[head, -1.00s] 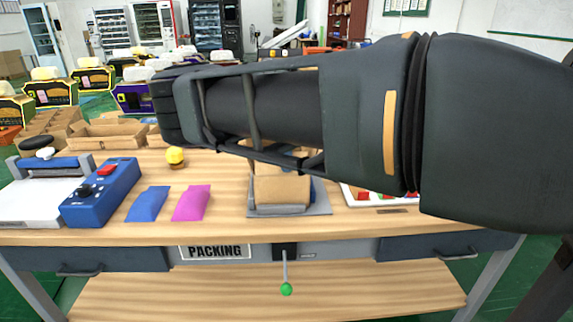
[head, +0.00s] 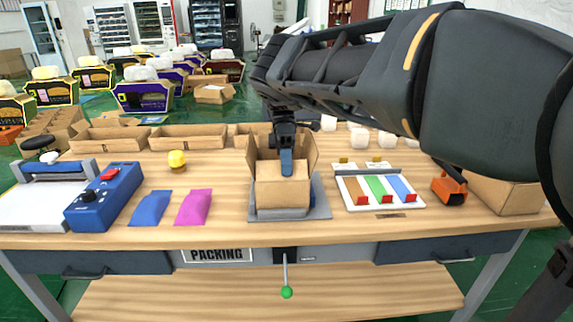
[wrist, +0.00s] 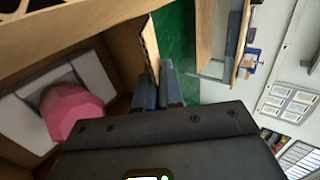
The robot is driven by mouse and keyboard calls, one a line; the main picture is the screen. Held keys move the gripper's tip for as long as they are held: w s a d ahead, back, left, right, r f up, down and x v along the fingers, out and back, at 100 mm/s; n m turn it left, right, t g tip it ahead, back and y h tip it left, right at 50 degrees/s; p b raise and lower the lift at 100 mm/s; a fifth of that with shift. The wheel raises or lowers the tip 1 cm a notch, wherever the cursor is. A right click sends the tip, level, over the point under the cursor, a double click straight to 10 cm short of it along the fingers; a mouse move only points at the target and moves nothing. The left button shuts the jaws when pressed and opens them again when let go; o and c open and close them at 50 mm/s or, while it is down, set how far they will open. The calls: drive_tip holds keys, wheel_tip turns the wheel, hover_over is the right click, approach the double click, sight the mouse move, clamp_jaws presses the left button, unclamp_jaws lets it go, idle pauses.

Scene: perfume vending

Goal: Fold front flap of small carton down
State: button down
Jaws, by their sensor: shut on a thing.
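The small carton (head: 281,198) stands open-topped on a grey fixture (head: 258,215) at the middle of the table, its side flaps raised. My gripper (head: 287,166) reaches down at the carton's front edge. In the wrist view my gripper (wrist: 159,88) has its grey-blue fingers on either side of a thin cardboard flap (wrist: 149,50), shut on it. This looks like the front flap, standing roughly upright. Inside the carton, the wrist view shows a pink faceted item (wrist: 70,109) in a white insert (wrist: 98,72). My fingers partly hide the flap in the head view.
A blue pouch (head: 151,208) and a pink pouch (head: 193,207) lie left of the carton. A white tray (head: 383,205) with coloured strips and an orange tool (head: 449,188) are right of it. Open boxes (head: 188,136) line the back. The front table strip is clear.

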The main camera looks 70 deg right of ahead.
drive_tip(key=shift+f, duration=0.1)
idle(0.5)
drive_tip(key=c, duration=1.3)
unclamp_jaws()
drive_tip(key=shift+c, duration=0.2)
